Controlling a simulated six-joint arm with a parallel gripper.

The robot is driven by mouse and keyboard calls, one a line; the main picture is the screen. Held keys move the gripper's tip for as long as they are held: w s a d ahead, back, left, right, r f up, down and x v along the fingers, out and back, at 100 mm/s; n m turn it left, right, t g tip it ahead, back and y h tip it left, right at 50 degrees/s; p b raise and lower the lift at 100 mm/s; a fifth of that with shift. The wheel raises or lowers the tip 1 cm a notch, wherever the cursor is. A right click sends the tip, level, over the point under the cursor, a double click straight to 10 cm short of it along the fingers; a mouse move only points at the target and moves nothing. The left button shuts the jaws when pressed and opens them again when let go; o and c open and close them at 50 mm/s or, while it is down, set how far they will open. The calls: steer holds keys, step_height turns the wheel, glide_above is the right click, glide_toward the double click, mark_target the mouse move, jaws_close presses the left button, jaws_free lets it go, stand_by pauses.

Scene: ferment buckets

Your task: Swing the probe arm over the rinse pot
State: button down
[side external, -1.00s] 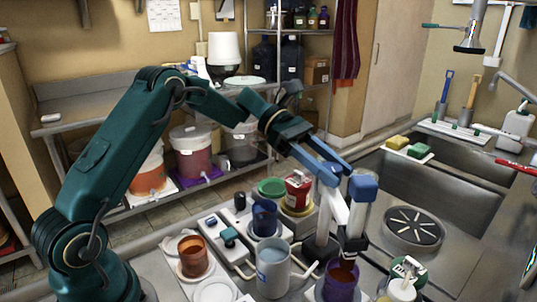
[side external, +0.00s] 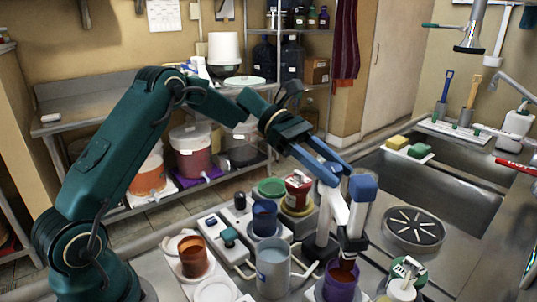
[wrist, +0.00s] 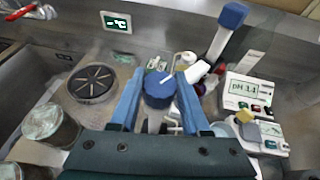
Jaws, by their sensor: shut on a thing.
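My gripper (side external: 330,185) is at the top of the probe stand (side external: 320,240). In the wrist view, a round blue knob (wrist: 159,88) with a white mark sits between the two blue fingers, which are shut on it. The probe (side external: 357,222), white with a blue cap, stands upright beside the gripper in a dark clip, its lower end over or in a purple cup (side external: 334,292) of dark reddish liquid. The probe also shows in the wrist view (wrist: 232,17). A pale grey mug (side external: 272,272), possibly the rinse pot, stands left of the purple cup.
A meter (wrist: 247,90) reads about pH 3.1. A round drain strainer (side external: 412,230) and sink lie to the right.

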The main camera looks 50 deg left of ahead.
steer(key=shift+m+g, duration=0.8)
steer(key=shift+g, duration=0.2)
steer(key=shift+c, duration=1.8)
jaws_free()
steer(key=shift+a, duration=0.1)
steer(key=shift+v, duration=2.5)
